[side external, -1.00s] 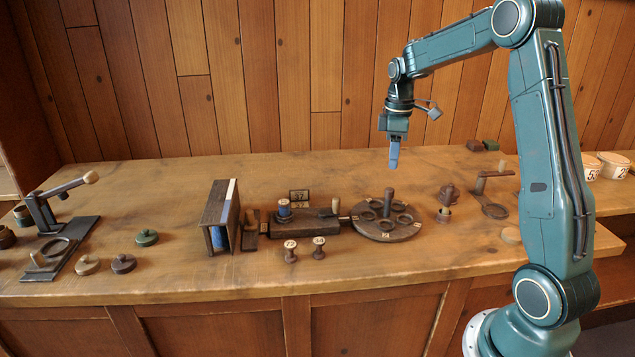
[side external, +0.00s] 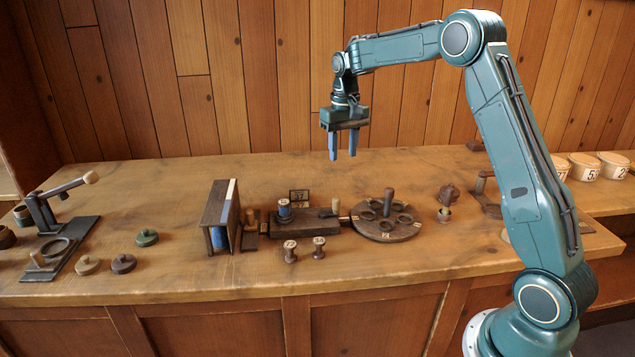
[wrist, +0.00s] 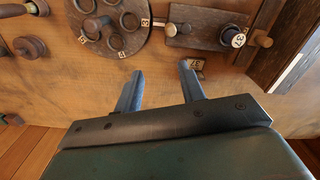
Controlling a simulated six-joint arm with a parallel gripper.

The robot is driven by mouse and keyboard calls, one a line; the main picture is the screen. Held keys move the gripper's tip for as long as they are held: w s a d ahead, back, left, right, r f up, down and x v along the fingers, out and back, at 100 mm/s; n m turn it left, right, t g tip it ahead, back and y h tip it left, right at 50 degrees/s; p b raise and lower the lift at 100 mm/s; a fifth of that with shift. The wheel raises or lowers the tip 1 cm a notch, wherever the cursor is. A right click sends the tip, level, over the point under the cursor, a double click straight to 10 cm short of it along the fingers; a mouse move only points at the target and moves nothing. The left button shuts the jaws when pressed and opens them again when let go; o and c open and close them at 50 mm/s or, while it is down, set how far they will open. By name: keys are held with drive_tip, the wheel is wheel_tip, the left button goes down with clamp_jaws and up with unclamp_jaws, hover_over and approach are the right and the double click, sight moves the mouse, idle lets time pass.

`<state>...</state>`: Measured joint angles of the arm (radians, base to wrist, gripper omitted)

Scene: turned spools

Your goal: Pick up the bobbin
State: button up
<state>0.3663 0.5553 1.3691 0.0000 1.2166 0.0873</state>
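Which piece the task means is not clear. My gripper (side external: 343,156) is open and empty, high above the bench, with its fingers (wrist: 161,68) apart and touching nothing.
A round dark disc (side external: 386,230) with ring recesses and an upright post stands right of the block. An upright wooden holder (side external: 218,216) stands left. A small number plate (side external: 299,196) stands behind the block. The bench front is mostly clear.

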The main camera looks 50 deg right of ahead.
sight(283, 202)
drive_tip(key=w+a+m, duration=0.9)
drive_tip(key=a+m, duration=0.3)
drive_tip(key=a, duration=0.1)
drive_tip(key=shift+w+r+m, duration=0.15)
drive_tip(key=shift+m, duration=0.25)
drive_tip(key=shift+d, duration=0.1)
drive_tip(key=shift+f, duration=4.3)
drive_tip(key=shift+f, duration=0.1)
drive_tip(key=shift+s+f, duration=0.2)
drive_tip(key=shift+f, duration=2.3)
drive_tip(key=c, duration=0.8)
